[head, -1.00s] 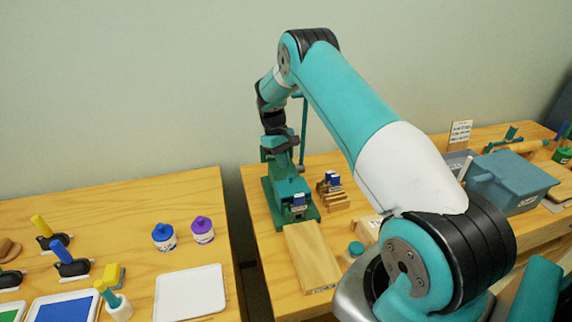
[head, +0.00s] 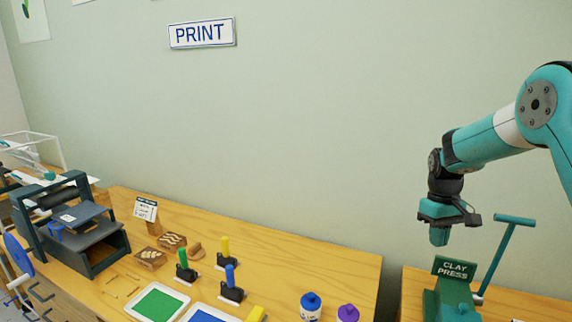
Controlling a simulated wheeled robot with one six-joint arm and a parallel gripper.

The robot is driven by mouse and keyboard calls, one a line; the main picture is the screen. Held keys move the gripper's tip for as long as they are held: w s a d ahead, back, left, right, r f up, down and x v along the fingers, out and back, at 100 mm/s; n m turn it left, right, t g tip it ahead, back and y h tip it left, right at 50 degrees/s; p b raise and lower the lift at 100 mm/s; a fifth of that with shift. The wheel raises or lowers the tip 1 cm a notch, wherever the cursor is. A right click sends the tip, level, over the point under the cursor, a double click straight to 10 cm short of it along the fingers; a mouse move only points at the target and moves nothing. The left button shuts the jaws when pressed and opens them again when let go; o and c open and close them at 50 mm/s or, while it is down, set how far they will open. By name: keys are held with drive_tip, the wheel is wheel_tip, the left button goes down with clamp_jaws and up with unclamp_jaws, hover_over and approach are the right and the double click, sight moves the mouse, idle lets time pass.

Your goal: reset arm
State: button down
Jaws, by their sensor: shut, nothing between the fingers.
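My gripper (head: 440,236) hangs at the right of the head view, pointing down, shut and empty. It is in front of the wall, above and to the left of the green clay press (head: 452,290) on the right table. The press has a "CLAY PRESS" sign and a teal lever (head: 496,258) standing tilted. My gripper looks apart from the press in the picture. My arm comes in from the right edge, and its base is out of view.
The left table (head: 330,262) carries a blue-capped bottle (head: 310,307), a purple-capped bottle (head: 348,313), rollers with coloured handles (head: 231,288), a green ink tray (head: 157,302) and a dark printing press (head: 75,230). A gap separates the tables.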

drive_tip(key=s+a+r+n+t+y+b, duration=0.1)
drive_tip(key=s+a+r+n, duration=0.1)
drive_tip(key=s+a+r, duration=0.45)
drive_tip(key=s+a+r+n+t+y+b, duration=0.1)
drive_tip(key=s+a+r, duration=0.2)
drive_tip(key=s+a, duration=0.65)
drive_tip(key=s+a+n+y, duration=0.1)
drive_tip(key=s+a, duration=0.2)
drive_tip(key=s, duration=0.5)
drive_tip(key=s+a+y+b, duration=0.1)
drive_tip(key=s+a, duration=0.3)
drive_tip(key=s, duration=0.4)
drive_tip(key=shift+s+a+n, duration=0.2)
drive_tip(key=shift+n, duration=0.2)
